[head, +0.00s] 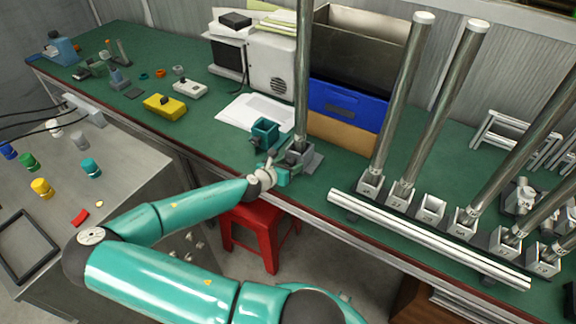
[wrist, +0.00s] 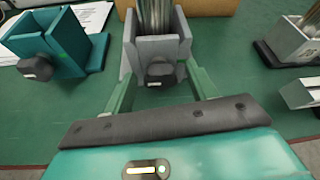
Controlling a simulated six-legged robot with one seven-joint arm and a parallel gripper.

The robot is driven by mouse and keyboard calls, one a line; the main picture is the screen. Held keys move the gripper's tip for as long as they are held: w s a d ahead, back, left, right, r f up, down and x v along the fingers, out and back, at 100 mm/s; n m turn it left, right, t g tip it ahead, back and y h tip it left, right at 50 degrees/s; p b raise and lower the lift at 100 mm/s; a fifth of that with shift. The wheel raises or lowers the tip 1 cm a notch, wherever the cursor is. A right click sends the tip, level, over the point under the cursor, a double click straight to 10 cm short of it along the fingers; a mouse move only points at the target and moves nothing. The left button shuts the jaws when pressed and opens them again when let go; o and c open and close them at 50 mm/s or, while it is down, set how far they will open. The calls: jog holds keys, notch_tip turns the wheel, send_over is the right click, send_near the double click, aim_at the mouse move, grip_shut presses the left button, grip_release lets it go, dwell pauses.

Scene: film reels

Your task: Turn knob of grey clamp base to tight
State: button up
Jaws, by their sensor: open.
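The grey clamp base (wrist: 155,48) stands on the green bench with a metal pole upright in it. Its dark knob (wrist: 160,73) faces me at the front, between my fingers. The base also shows in the head view (head: 300,155), partly hidden by my gripper. My gripper (wrist: 158,88) is open, its two green fingers on either side of the knob and apart from it, close to the front of the base. In the head view my gripper (head: 281,172) is at the bench's front edge.
A teal clamp base (wrist: 55,45) with its own dark knob stands to the left. More grey pole holders (head: 432,208) sit in a row on a rail to the right. A blue box (head: 345,107) stands behind. A red stool (head: 262,232) is below the bench edge.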

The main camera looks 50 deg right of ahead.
jog(key=c, duration=1)
jog(key=shift+s+m, duration=0.1)
jog(key=shift+m, duration=0.2)
jog(key=shift+s+m+t, duration=0.1)
jog(key=shift+m+t, duration=1)
jog(key=shift+m, duration=0.1)
jog(key=shift+s+m+t, duration=0.1)
jog(key=shift+m+t, duration=0.7)
jog(key=shift+m, duration=0.4)
jog(key=m+t, duration=0.2)
jog(key=m, duration=0.1)
jog(key=shift+f, duration=0.1)
jog(key=shift+s+m+t+h, duration=0.1)
jog(key=shift+m+t+h, duration=0.45)
jog(key=shift+m, duration=0.75)
